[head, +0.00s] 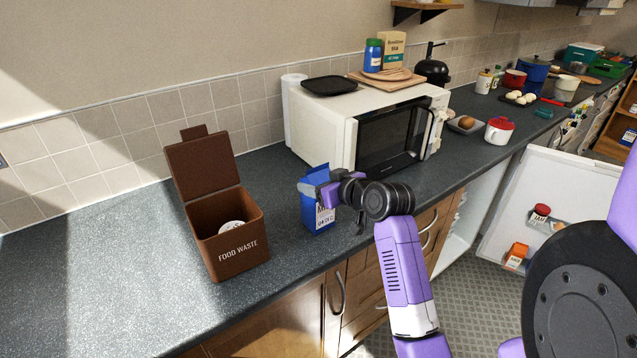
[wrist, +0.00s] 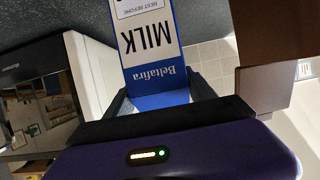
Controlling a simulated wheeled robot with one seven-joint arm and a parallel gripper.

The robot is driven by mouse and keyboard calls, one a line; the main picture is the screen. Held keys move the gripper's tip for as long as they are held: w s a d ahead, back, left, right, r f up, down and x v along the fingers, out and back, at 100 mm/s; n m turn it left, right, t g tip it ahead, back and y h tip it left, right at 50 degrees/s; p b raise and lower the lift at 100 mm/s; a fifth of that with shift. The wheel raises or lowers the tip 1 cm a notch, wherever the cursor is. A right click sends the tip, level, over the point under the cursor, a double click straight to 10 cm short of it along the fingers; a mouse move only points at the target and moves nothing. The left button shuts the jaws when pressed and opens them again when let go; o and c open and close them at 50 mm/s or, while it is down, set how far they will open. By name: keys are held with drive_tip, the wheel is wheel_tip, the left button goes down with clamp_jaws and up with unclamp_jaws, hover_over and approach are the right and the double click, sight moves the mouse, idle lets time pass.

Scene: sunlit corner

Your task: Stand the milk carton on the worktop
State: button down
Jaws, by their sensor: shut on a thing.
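The milk carton (head: 317,208) is blue with a white label panel and looks upright over the worktop (head: 105,272), between the food waste bin and the microwave. In the wrist view the milk carton (wrist: 150,45) shows upside down, with "MILK" and "Beltafira" on its label. My gripper (head: 328,190) is shut on the carton near its top; in the wrist view its fingers flank the carton. The carton's base is near the worktop's front part; I cannot tell whether it touches the surface.
A brown food waste bin (head: 233,240) with its lid up stands left of the carton. A white microwave (head: 345,128) stands behind it to the right. The worktop is clear at the far left. An open fridge door (head: 545,200) is at the right.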

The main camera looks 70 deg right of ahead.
drive_tip(key=shift+f, duration=0.1)
drive_tip(key=shift+c, duration=1.6)
unclamp_jaws()
